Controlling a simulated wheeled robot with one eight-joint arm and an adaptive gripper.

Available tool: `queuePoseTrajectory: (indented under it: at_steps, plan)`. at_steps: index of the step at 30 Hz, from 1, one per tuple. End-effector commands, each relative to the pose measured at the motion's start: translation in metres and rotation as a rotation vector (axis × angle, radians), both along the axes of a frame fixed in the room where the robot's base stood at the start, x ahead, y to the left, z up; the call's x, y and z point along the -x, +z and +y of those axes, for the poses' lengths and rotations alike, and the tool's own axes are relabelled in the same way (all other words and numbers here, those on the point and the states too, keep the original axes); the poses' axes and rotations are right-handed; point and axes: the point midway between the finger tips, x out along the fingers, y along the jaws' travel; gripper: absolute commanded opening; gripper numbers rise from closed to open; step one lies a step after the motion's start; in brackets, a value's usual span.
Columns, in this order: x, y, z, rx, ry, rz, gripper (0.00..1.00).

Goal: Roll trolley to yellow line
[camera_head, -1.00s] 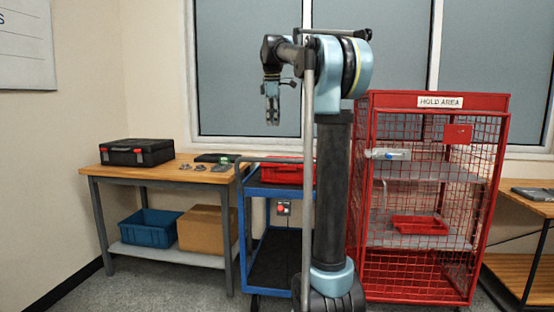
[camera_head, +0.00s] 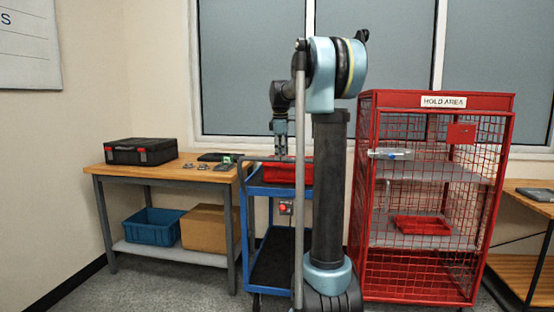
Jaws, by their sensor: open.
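The blue trolley (camera_head: 254,189) stands between the wooden workbench and the red cage, with a dark lower shelf and a dark push handle (camera_head: 243,166) on its left side. A red tray (camera_head: 292,174) rests on its top. My gripper (camera_head: 281,152) points down over the trolley top, right of the handle. Its fingertips are small and partly lost against the red tray, and it holds nothing that I can see. I cannot tell whether it touches the trolley. My own arm and column hide the trolley's right part. No yellow line shows on the floor.
The workbench (camera_head: 181,181) at left carries a black case (camera_head: 140,151) and small parts, with a blue bin (camera_head: 153,226) and a cardboard box (camera_head: 207,228) below. The red HOLD AREA cage (camera_head: 437,101) stands close at right. Grey floor is clear in front of the workbench.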

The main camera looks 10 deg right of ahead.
Motion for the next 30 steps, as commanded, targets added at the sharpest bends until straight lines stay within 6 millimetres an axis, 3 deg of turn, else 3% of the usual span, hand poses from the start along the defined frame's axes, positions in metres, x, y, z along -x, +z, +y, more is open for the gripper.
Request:
queuePoseTrajectory:
  at_steps: [6, 16, 22, 26, 27, 30]
  plan:
    - [-0.004, -0.017, -0.001, 0.000, 0.000, 0.000, 0.40]
    - [-0.004, -0.020, -0.001, 0.000, 0.001, 0.000, 0.40]
    - [-0.004, -0.020, -0.001, 0.000, 0.001, -0.001, 0.00]
    - [-0.005, -0.019, -0.001, 0.001, 0.001, -0.003, 0.00]
    - [-0.006, -0.019, 0.026, 0.001, 0.013, -0.003, 0.00]
    - [-0.006, -0.019, 0.009, -0.001, 0.005, -0.004, 0.00]
